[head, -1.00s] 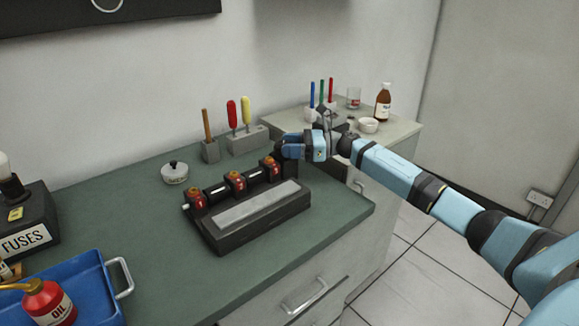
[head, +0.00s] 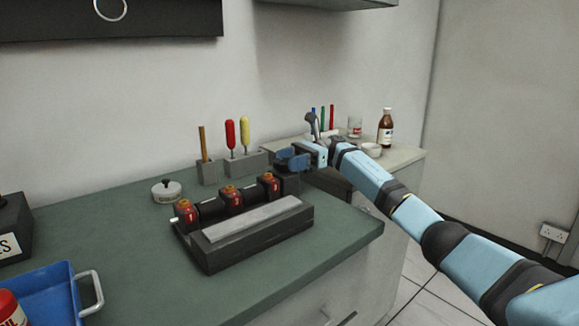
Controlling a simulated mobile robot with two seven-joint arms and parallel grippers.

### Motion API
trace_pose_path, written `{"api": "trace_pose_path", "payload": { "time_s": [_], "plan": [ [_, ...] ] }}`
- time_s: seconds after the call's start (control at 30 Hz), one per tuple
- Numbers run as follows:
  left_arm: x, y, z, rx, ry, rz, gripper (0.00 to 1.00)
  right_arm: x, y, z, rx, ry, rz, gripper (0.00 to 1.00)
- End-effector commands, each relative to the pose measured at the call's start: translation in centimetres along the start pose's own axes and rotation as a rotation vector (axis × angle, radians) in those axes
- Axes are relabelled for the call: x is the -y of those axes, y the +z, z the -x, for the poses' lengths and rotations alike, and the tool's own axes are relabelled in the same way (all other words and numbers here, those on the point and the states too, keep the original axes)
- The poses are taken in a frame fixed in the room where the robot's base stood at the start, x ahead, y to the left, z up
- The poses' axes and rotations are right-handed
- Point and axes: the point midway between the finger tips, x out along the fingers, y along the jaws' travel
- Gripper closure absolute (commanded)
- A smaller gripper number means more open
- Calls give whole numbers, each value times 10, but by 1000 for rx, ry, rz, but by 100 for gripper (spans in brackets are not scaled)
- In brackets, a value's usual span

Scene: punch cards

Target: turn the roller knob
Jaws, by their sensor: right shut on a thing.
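The punch-card machine (head: 255,240) is a black unit with a grey plate on top, standing on the green worktop. Its dark roller (head: 210,210) runs along the back between red blocks with orange tops (head: 231,193). My right gripper (head: 284,162) is at the machine's right back end, where the roller knob would be. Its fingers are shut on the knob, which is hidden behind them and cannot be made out. My left gripper is not in view.
A block with red and yellow screwdrivers (head: 245,161) and a wooden-handled tool (head: 203,155) stand behind. A round lidded pot (head: 167,191) is left of them. A blue tray (head: 55,300) is at the front left. A brown bottle (head: 385,128) stands on the side counter.

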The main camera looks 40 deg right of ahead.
Motion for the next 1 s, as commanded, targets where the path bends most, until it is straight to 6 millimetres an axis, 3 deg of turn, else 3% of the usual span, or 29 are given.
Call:
{"api": "trace_pose_path", "payload": {
  "time_s": [0.4, 0.43, 0.53, 0.83, 1.0],
  "plan": [
    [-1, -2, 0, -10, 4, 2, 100, 0, 0, -1, 1, 9, -1, 70],
    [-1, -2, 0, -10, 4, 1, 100, 0, 0, -1, 1, 9, -1, 42],
    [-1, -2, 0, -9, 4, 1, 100, 0, 0, -1, 1, 8, -1, 20],
    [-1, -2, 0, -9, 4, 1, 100, 0, 0, 1, 0, 7, 0, 20],
    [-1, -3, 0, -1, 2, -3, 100, 1, 1, 18, 1, 4, 0, 20]
  ]
}}
